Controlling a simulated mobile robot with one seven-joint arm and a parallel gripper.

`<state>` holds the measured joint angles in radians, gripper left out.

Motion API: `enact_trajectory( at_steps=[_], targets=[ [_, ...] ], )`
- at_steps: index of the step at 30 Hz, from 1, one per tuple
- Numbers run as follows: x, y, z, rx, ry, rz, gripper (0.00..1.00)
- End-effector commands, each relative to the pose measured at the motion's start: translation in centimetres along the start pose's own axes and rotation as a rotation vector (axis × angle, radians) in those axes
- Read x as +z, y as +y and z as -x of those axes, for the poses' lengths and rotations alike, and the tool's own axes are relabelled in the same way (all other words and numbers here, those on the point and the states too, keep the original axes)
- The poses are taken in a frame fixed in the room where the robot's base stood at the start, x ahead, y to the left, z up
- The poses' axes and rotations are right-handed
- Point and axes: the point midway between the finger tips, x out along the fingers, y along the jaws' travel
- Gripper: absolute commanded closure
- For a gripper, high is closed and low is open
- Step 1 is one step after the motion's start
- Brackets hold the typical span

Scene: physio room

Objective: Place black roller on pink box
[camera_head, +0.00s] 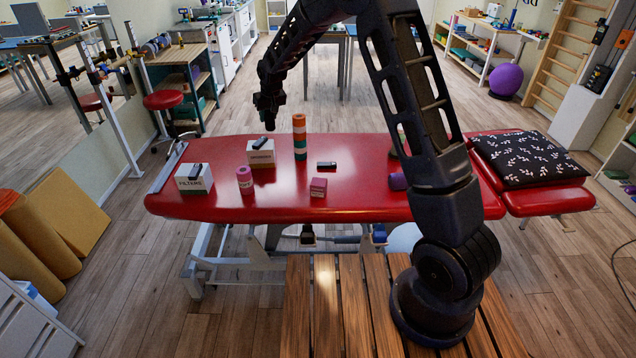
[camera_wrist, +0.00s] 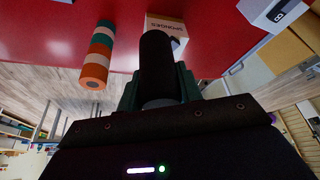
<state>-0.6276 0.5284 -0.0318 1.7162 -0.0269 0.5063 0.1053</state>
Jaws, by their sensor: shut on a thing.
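My gripper (camera_head: 268,108) hangs above the far left part of the red treatment table, in the air. In the wrist view it (camera_wrist: 160,92) is shut on the black roller (camera_wrist: 157,55), a dark cylinder between the two green fingers that points away from the palm. In the head view the roller is hard to tell from the dark gripper. The pink box (camera_head: 318,187), small and cube-like, sits on the table near its front edge, to the right of and nearer than my gripper. Its top looks bare.
The red table (camera_head: 360,150) also bears a white FILTERS box (camera_head: 193,183), a SPONGES box (camera_head: 261,156), an orange, white and green column (camera_head: 299,137), a pink cylinder (camera_head: 244,182), a small black item (camera_head: 326,165) and a purple roll (camera_head: 398,181). A patterned black cushion (camera_head: 530,160) lies right.

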Motion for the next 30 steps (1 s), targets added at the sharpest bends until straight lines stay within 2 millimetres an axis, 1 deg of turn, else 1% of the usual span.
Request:
enact_trajectory(
  at_steps=[1, 3, 5, 9, 12, 15, 18, 21, 24, 26, 30],
  targets=[
    [1.2, 1.5, 1.1, 0.005, 0.002, -0.013, 0.89],
    [2.9, 3.1, 2.1, 0.011, 0.001, -0.028, 0.89],
    [4.4, 4.4, 3.0, 0.016, 0.002, -0.041, 0.89],
    [8.2, 7.2, 5.1, 0.028, 0.002, -0.069, 0.89],
    [10.7, 8.8, 6.3, 0.036, 0.001, -0.086, 0.89],
    [12.8, 9.9, 7.3, 0.042, 0.002, -0.099, 0.89],
    [14.3, 10.7, 8.0, 0.046, 0.001, -0.109, 0.89],
    [15.2, 11.1, 8.2, 0.049, 0.002, -0.114, 0.89],
    [15.8, 11.3, 7.8, 0.050, 0.000, -0.116, 0.89],
    [16.2, 11.3, 7.1, 0.050, -0.002, -0.116, 0.89],
    [17.4, 11.3, 4.4, 0.050, -0.004, -0.117, 0.89]
  ],
)
